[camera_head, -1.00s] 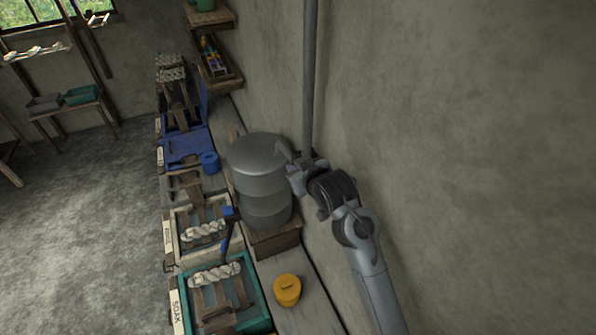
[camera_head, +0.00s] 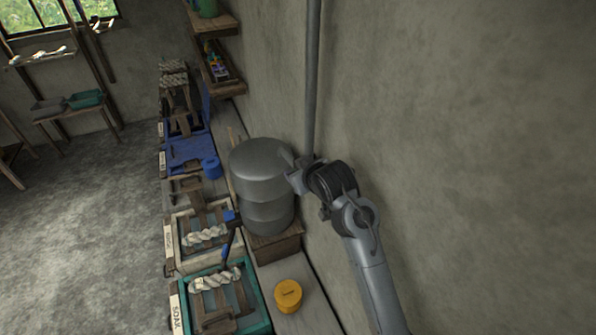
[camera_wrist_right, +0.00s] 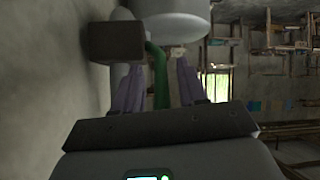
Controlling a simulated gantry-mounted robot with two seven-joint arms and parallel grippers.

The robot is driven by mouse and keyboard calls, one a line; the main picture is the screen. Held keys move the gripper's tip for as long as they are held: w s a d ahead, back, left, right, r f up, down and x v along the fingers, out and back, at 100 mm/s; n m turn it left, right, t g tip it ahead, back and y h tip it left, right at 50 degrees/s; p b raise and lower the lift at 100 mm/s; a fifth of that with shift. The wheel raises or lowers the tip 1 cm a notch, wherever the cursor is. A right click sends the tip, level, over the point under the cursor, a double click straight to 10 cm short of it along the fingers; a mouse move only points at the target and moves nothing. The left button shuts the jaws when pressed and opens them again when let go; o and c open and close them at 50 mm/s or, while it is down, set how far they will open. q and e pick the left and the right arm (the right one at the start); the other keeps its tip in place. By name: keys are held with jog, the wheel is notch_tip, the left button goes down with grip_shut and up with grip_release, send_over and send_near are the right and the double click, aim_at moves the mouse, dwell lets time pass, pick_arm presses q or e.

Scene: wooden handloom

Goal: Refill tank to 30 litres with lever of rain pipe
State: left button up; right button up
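The grey tank (camera_head: 262,185) is a ribbed drum on a wooden block beside the wall. The grey rain pipe (camera_head: 312,85) runs down the wall behind it. My right gripper (camera_head: 296,176) is at the pipe's lower part, close to the tank's right side; its fingers are hard to make out there. In the right wrist view its two fingers (camera_wrist_right: 158,88) are apart, with a green bar (camera_wrist_right: 158,72), apparently the lever, between them. I see gaps beside the bar. The tank's water level is not visible. My left gripper is not in view.
A blue-handled part (camera_head: 232,218) stands in front of the tank. A yellow lidded pot (camera_head: 288,294) is on the bench. A teal tray (camera_head: 262,312) and other trays line the bench's left side. A wooden shelf (camera_head: 222,88) hangs beyond the tank. The floor at left is clear.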

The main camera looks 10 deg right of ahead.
jog(key=shift+r, duration=0.15)
jog(key=shift+s+r, duration=0.3)
jog(key=shift+s, duration=0.1)
jog(key=b+v, duration=0.3)
jog(key=v, duration=0.6)
jog(key=shift+s+d+r, duration=0.15)
jog(key=shift+s+d, duration=0.15)
